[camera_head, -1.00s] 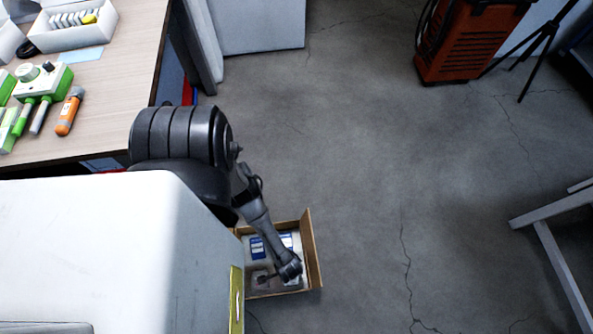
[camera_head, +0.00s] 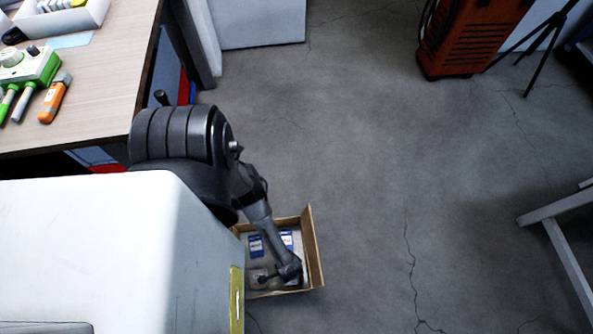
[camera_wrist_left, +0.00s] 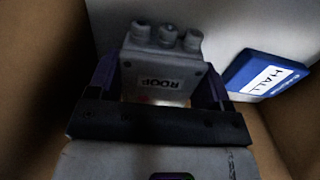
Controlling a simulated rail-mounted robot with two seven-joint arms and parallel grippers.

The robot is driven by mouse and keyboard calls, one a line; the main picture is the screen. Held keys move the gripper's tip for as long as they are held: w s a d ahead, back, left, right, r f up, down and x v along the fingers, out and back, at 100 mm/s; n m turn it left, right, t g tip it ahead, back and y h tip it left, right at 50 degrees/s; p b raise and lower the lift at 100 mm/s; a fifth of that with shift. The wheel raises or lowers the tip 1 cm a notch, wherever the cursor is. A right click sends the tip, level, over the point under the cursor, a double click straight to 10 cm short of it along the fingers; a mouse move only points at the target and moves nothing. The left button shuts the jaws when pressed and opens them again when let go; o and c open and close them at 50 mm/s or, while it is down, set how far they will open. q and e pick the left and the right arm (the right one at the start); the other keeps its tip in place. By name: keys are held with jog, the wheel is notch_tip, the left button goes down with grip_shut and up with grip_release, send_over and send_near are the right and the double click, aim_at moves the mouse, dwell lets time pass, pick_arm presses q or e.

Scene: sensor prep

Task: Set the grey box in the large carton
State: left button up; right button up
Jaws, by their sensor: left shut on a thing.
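The grey box (camera_wrist_left: 160,72), with a ROOF label and three round knobs along one edge, is between the fingers of my left gripper (camera_wrist_left: 155,85) in the left wrist view. The gripper is shut on it. In the head view, the open large carton (camera_head: 315,248) stands on the floor, and my left arm reaches down into it. The fingers are hard to make out there under the wrist. Whether the grey box touches the carton's bottom cannot be told. My right gripper is not in view.
Carton walls are close around. A wooden table (camera_head: 100,95) with tools stands at the left. A white block (camera_head: 110,250) fills the lower left.

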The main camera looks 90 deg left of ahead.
pick_arm(q)
jog(key=o, duration=1)
jog(key=w+d+r+t+h+p, duration=0.1)
jog(key=w+d+r+p, duration=0.15)
jog(key=r, duration=0.75)
jog(key=w+d+r+m+p, duration=0.1)
jog(key=w+d+r+p, duration=0.2)
jog(key=r, duration=0.6)
jog(key=w+d+r+t+h+p, duration=0.15)
jog(key=r+p, duration=0.25)
jog(key=r, duration=0.6)
jog(key=a+r, duration=0.4)
jog(key=r, duration=0.1)
jog(key=a+r+m+y, duration=0.1)
jog(key=a+r, duration=0.4)
jog(key=r, duration=0.1)
jog(key=w+a+r+t+y, duration=0.1)
jog(key=a+r, duration=0.3)
jog(key=r, duration=0.1)
jog(key=shift+a+r+m, duration=0.25)
jog(key=shift+a+m, duration=0.05)
jog(key=shift+m, duration=0.1)
